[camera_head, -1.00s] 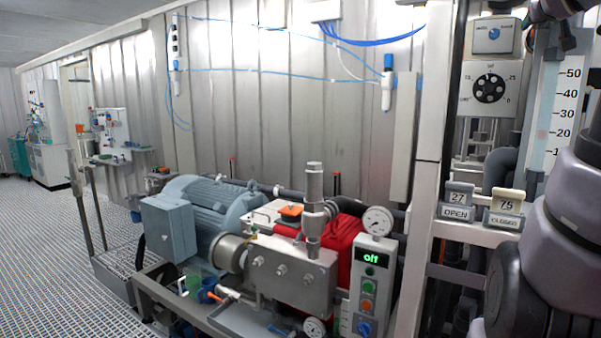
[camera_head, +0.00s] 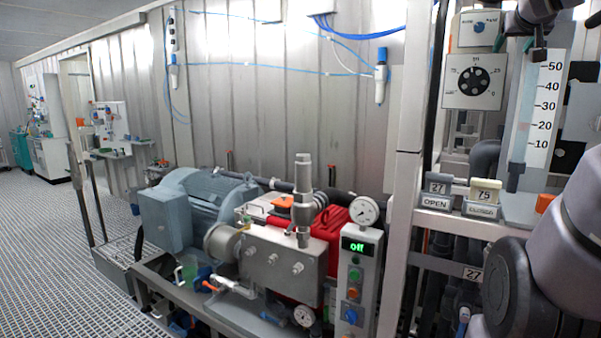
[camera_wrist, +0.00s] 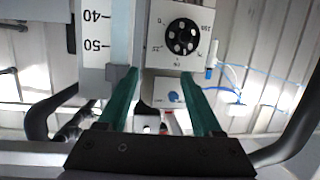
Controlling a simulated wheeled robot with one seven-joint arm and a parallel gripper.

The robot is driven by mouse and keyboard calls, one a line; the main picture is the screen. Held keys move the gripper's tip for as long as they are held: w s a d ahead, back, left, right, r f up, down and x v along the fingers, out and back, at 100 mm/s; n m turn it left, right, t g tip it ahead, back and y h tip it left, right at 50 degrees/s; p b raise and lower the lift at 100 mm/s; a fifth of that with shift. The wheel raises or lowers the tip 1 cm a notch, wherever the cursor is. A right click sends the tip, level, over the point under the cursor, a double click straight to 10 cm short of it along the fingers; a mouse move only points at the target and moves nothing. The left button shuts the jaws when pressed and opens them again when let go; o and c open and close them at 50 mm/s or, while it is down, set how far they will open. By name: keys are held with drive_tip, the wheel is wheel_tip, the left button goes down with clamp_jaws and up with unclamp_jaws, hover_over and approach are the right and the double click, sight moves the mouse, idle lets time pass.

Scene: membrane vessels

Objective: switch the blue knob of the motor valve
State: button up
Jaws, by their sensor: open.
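The motor valve has a pale upper box (camera_head: 462,29) with a blue knob (camera_head: 479,27) on its front. Below it is a pale panel with a black round dial (camera_head: 474,81). In the wrist view the picture is upside down: the blue knob (camera_wrist: 174,97) shows between my green fingers, and the black dial (camera_wrist: 184,37) is above it. My gripper (camera_wrist: 160,74) is open and empty, its two fingers apart. In the head view my gripper (camera_head: 514,43) is at the upper right, just right of the knob box. I cannot tell the distance to the knob.
A scaled level tube (camera_head: 543,105) stands right of the valve. Tags reading 27 OPEN (camera_head: 436,191) and 75 CLOSED (camera_head: 482,198) sit below. A pale frame post (camera_head: 402,200) is to the left. A control box (camera_head: 355,270) reading "off" stands lower left.

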drive_tip(key=s+a+f+g+y, duration=0.3)
drive_tip(key=s+a+f, duration=0.4)
drive_tip(key=a+f, duration=0.3)
drive_tip(key=s+a+f+g+y, duration=0.3)
drive_tip(key=s+a+f+y, duration=0.2)
drive_tip(key=a, duration=0.9)
drive_tip(key=s+f, duration=0.3)
drive_tip(key=f, duration=0.1)
drive_tip(key=shift+s+f+n+g+y, duration=0.2)
drive_tip(key=shift+f+n+g+y, duration=0.1)
drive_tip(key=shift+f+n+g, duration=0.1)
